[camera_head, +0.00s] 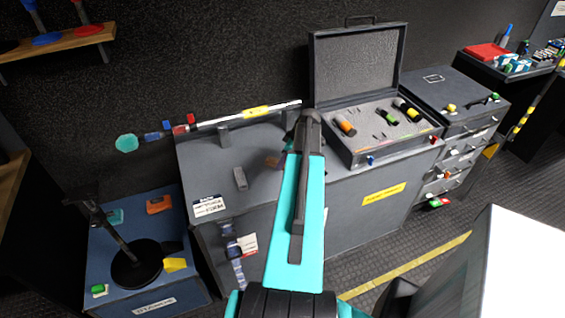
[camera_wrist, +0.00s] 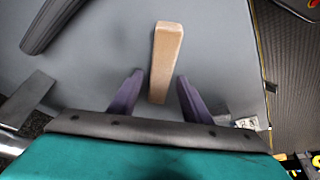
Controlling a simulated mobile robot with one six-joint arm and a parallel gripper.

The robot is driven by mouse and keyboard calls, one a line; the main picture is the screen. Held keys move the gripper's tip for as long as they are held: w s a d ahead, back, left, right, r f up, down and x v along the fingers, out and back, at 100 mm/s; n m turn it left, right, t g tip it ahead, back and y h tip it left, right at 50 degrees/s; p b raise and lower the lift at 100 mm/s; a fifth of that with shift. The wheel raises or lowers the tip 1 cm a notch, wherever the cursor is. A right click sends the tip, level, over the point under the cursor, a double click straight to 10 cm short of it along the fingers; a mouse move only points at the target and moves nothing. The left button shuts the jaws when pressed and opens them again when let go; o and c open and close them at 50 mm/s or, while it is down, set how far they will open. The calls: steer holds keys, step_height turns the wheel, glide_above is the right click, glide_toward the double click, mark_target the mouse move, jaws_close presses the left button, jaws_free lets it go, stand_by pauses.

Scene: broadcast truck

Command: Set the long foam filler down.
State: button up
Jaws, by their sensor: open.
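A long tan block (camera_wrist: 167,50), which looks like the foam filler, lies on the grey case top (camera_wrist: 215,45) in the wrist view. My gripper (camera_wrist: 160,75) is open, with one dark finger on each side of the block's near end. A gap shows between the block and each finger. In the head view, a small brownish piece of it (camera_head: 272,162) shows just left of my arm on the grey counter (camera_head: 200,160). My arm hides the rest and most of my gripper there.
Two grey blocks (camera_head: 240,178) (camera_head: 223,135) stand left on the counter. An open case (camera_head: 352,150) with foam and several colored items stands right. A rod with a yellow band (camera_head: 255,112) lies at the back. A blue stand box (camera_head: 140,285) is lower left.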

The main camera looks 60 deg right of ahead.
steer(key=b+v, duration=0.3)
steer(key=v, duration=0.7)
steer(key=shift+s+r, duration=0.2)
steer(key=shift+r, duration=0.15)
stand_by(0.7)
